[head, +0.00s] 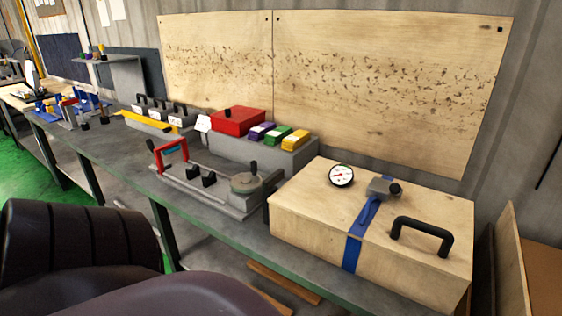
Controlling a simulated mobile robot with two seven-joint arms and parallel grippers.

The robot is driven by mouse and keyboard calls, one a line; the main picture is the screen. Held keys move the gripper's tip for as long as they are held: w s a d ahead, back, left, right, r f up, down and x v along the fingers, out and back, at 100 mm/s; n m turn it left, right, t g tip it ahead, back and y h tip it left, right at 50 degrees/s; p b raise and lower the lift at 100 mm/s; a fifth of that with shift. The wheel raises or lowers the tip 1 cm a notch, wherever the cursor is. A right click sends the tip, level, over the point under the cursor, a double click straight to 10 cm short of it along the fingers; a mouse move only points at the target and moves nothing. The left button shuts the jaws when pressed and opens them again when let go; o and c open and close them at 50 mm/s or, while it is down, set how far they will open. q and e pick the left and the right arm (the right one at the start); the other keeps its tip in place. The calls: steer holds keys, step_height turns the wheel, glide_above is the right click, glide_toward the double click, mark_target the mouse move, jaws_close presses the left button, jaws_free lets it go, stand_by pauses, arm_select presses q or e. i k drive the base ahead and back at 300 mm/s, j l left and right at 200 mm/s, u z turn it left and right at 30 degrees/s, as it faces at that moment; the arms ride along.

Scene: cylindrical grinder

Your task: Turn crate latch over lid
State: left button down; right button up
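A pale wooden crate (310,202) stands on the right part of the bench, with its flat lid on top. A grey metal latch (381,188) with a dark round knob (396,188) sits on the lid towards the back. A blue strap (353,252) runs across the lid below the latch and down the front face. A black handle (421,232) stands up from the lid on the right. Any seam between lid and crate body is too faint to tell. Neither of my grippers shows in the head view.
A round white gauge (341,175) rests on the lid's back left. Left of the crate stand a grey fixture (245,200), a red box (238,121) and small coloured boxes (296,138). Wooden boards (390,80) stand behind. A narrow bench strip (330,268) before the crate is bare.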

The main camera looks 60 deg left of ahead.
mark_target(277, 177)
steer(key=u, duration=1.85)
